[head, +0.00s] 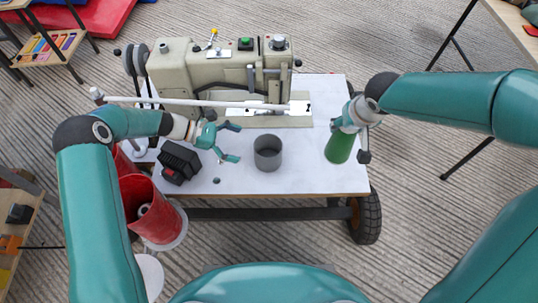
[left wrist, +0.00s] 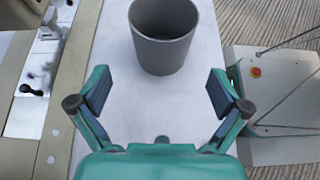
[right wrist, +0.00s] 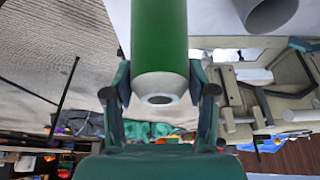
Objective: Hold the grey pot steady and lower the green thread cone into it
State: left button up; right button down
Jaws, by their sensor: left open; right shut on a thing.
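The grey pot (head: 268,152) stands upright and empty on the white table, near the middle of its front part. It also shows in the left wrist view (left wrist: 164,42), ahead of the fingertips. My left gripper (head: 233,143) is open, to the left of the pot and facing it, not touching it. The green thread cone (head: 339,147) is at the table's right side, right of the pot. My right gripper (head: 352,122) is shut on it; the right wrist view shows the cone (right wrist: 159,35) between the fingers (right wrist: 160,85). I cannot tell whether the cone touches the table.
A beige sewing machine (head: 215,70) stands along the back of the white table (head: 300,182). A black block-like device (head: 179,162) sits left of my left gripper. A red cylinder (head: 155,215) is off the table's left front. The tabletop between pot and cone is clear.

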aim_at(265, 154)
pick_arm(q)
jog(key=shift+s+f, duration=0.1)
jog(key=shift+f, duration=0.5)
jog(key=b+x, duration=0.2)
jog(key=x, duration=0.5)
jog(key=shift+d+f, duration=0.15)
jog(key=shift+d, duration=0.05)
jog(key=shift+b+x, duration=0.6)
jog(key=shift+x, duration=0.45)
pick_arm(e)
jog(key=shift+f, duration=1.6)
pick_arm(q)
jog(key=c, duration=0.5)
jog(key=shift+o, duration=0.2)
pick_arm(e)
jog(key=shift+a, duration=0.2)
jog(key=w+a+r, duration=0.1)
jog(key=w+a, duration=0.1)
jog(key=a, duration=0.7)
jog(key=w+a+r, duration=0.2)
jog(key=a, duration=0.8)
jog(key=shift+a, duration=0.2)
jog(key=shift+w, duration=0.1)
